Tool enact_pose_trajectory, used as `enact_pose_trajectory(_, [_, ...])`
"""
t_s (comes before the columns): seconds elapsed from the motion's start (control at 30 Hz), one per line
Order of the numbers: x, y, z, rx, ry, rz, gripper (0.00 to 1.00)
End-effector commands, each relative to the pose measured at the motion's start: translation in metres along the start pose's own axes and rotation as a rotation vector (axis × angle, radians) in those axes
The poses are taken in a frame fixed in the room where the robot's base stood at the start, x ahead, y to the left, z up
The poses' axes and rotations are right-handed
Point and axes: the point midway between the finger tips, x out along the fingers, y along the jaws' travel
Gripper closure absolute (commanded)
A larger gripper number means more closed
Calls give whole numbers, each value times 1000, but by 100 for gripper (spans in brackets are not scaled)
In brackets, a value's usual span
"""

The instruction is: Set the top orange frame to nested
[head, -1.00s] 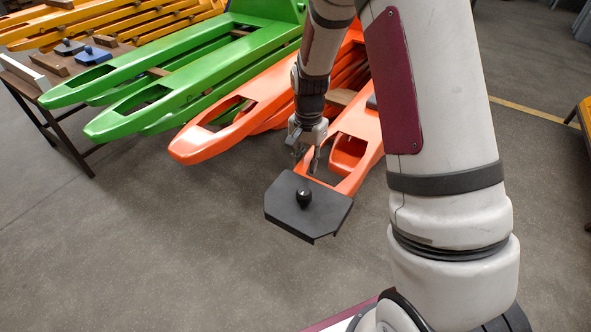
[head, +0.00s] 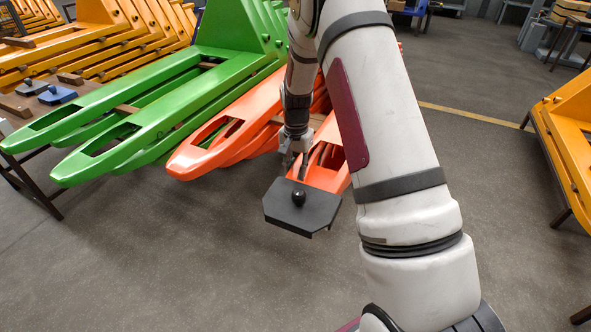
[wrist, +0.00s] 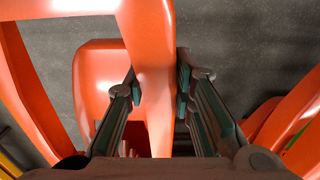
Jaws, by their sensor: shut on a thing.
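Several orange frames (head: 203,158) lie in a stack, each with two long prongs. My gripper (head: 298,165) is at the right prong of the top one, near its front end. In the wrist view, my gripper (wrist: 161,88) has one finger on each side of an orange bar (wrist: 153,50) and is shut on it. Whether the top frame sits flush on those below is hidden by my arm in the head view. A black plate with a round knob (head: 300,212) is just in front of the gripper; what carries it is hidden.
Green frames (head: 105,150) stand stacked to the left, close to the orange ones. A table (head: 30,150) at far left bears blue and dark blocks. Yellow frames (head: 572,130) stand at the right. Open grey floor (head: 180,265) lies in front.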

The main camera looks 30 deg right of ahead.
Motion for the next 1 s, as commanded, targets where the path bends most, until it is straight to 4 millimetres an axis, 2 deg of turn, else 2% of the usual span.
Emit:
enact_pose_trajectory(0.03, [-4, 2, -5, 5, 10, -2, 72])
enact_pose_trajectory(0.1, [-3, 2, -4, 4, 9, -2, 57])
enact_pose_trajectory(0.4, [-2, 0, -2, 2, 4, -1, 57])
enact_pose_trajectory(0.53, [-10, 0, -1, 1, 4, -2, 57])
enact_pose_trajectory(0.67, [-30, 0, -2, 1, 6, -4, 57])
enact_pose_trajectory(1.0, [-96, 0, -2, 2, 8, -4, 57])
